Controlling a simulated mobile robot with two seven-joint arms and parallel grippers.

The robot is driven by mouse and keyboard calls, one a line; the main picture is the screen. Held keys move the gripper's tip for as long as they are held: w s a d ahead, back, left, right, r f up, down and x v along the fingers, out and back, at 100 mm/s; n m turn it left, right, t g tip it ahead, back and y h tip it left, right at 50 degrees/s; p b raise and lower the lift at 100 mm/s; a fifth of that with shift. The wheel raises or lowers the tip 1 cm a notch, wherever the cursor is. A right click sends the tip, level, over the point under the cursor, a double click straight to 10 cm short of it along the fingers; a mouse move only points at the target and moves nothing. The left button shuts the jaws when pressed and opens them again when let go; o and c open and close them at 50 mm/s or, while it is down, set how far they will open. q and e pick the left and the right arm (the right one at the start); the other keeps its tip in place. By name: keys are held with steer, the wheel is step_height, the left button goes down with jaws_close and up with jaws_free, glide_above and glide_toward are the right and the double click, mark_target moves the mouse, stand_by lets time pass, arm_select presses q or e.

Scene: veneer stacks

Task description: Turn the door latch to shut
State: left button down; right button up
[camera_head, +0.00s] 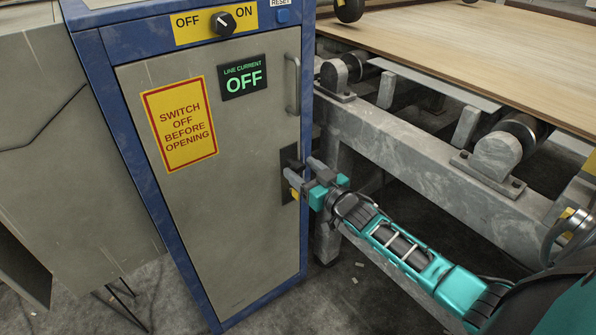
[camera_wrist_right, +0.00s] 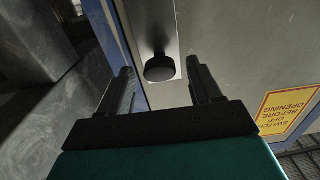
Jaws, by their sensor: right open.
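The grey cabinet door (camera_head: 235,220) looks closed in its blue frame, with a dark latch (camera_head: 295,164) on a dark plate at its right edge. In the right wrist view the latch (camera_wrist_right: 160,68) is a dark, round-ended handle on a plate, lying between my fingers. My right gripper (camera_head: 301,168) is open at the latch, one finger on each side, and it also shows in the wrist view (camera_wrist_right: 159,75). I see no clear contact. In the head view the fingers partly cover the latch, so its angle is hard to tell. My left gripper is out of view.
A display (camera_head: 243,77) reads LINE CURRENT OFF. A rotary switch (camera_head: 223,23) sits above the door. A door handle (camera_head: 292,85) stands out above the latch. The conveyor frame (camera_head: 420,150), with rollers and a veneer sheet (camera_head: 480,45), is close on the right.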

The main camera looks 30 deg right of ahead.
steer(key=shift+w+a, duration=0.1)
steer(key=shift+w, duration=1.1)
steer(key=shift+c, duration=0.2)
steer(key=c, duration=0.9)
